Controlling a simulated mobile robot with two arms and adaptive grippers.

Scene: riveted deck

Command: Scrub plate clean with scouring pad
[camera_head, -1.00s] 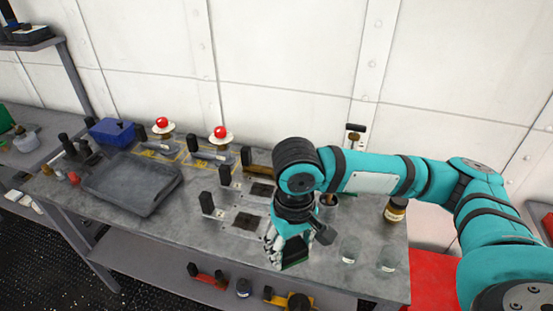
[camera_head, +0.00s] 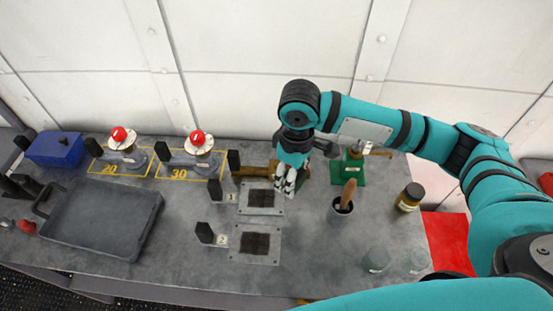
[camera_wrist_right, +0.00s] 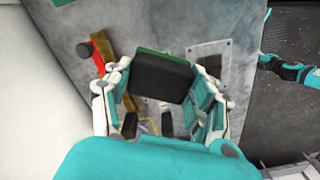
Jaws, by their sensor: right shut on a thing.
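My right gripper (camera_head: 288,186) is over the grey workbench, at the upper right of plate 1. It is shut on the scouring pad (camera_wrist_right: 160,80), a dark block with a green edge in the right wrist view. In the head view the hand hides the pad. Plate 1 (camera_head: 247,207) is a metal plate with a dark, grimy square. Plate 2 (camera_head: 239,254), with a similar dark square, lies in front of it. I cannot tell whether the pad touches anything. My left gripper is not in view.
A grey tray (camera_head: 152,222) and a blue box (camera_head: 56,149) are at the left. Two red-topped devices (camera_head: 121,136) stand in yellow-marked spaces. A cup with a wooden-handled tool (camera_head: 341,210), a brown jar (camera_head: 409,197), a green stand (camera_head: 350,172) and clear glasses (camera_head: 377,261) are at the right.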

